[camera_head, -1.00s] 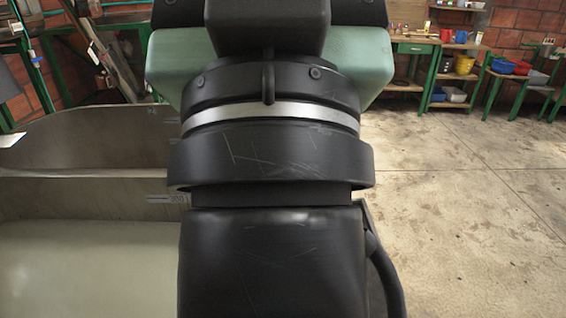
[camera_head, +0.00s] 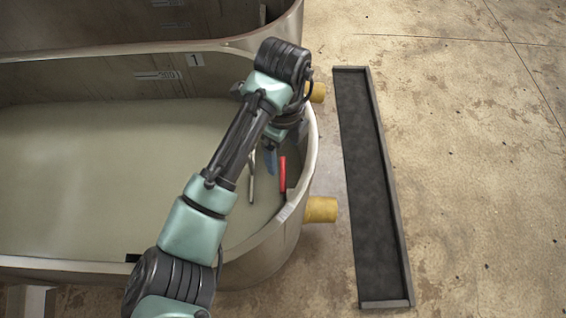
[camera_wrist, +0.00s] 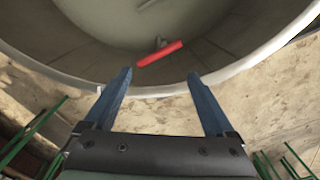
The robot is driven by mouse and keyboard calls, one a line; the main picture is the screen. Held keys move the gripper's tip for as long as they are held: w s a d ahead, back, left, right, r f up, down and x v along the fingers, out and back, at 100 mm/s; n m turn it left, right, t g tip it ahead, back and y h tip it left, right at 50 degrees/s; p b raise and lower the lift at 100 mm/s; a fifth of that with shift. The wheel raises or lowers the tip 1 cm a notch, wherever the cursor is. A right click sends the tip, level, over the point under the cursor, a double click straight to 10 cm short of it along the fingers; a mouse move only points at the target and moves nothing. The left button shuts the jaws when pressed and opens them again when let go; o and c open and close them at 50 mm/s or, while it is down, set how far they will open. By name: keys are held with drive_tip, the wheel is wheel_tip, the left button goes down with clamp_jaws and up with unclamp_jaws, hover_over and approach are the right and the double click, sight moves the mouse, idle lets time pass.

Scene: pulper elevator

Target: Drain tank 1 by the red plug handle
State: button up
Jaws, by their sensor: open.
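The red plug handle (camera_head: 283,173) is a short red bar inside tank 1 (camera_head: 308,160), near its rounded right end. It also shows in the wrist view (camera_wrist: 160,54), lying slightly tilted on a grey stem, just beyond my fingertips. In the head view my gripper (camera_head: 270,160) is just left of the handle, partly hidden by my arm.
A second tank (camera_head: 120,20) adjoins behind. Yellow pipe stubs (camera_head: 321,209) stick out of the right end of the tanks. A long dark floor trough (camera_head: 372,180) lies to their right. The concrete floor (camera_head: 480,180) beyond it is clear.

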sight(283, 174)
wheel_tip(283, 174, down, 13)
drive_tip(key=shift+b, duration=1)
drive_tip(key=shift+c, duration=0.2)
clamp_jaws()
drive_tip(key=shift+r, duration=0.1)
